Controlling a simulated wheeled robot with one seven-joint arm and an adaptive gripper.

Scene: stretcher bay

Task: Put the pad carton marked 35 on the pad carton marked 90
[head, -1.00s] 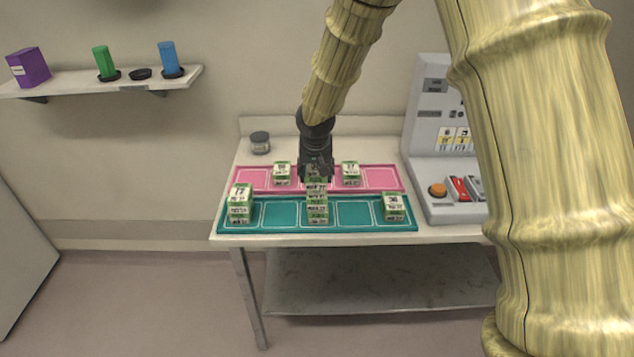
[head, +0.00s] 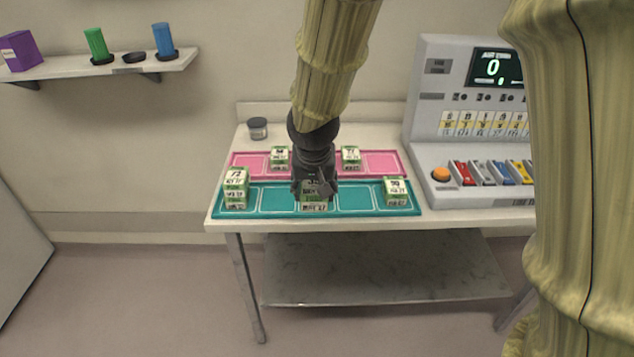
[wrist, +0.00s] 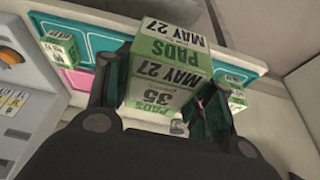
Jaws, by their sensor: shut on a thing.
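My gripper (head: 315,190) is shut on the pad carton marked 35 (wrist: 160,97), a green and white box whose 35 reads upside down in the wrist view. It is over the middle compartment of the teal tray (head: 272,200). A green and white face reading MAY 27 (head: 313,207) shows just below the fingers, low at the tray. My fingers hide most of this spot, so I cannot tell whether the held carton touches another one. A carton at the tray's right end (head: 396,192) has a number that may be 90, too small to be sure.
Stacked cartons (head: 236,188) stand at the teal tray's left end. The pink tray (head: 382,163) behind holds a carton at left (head: 279,158) and one at right (head: 351,157). A grey control panel (head: 455,125) stands at right, a small jar (head: 258,128) at back left.

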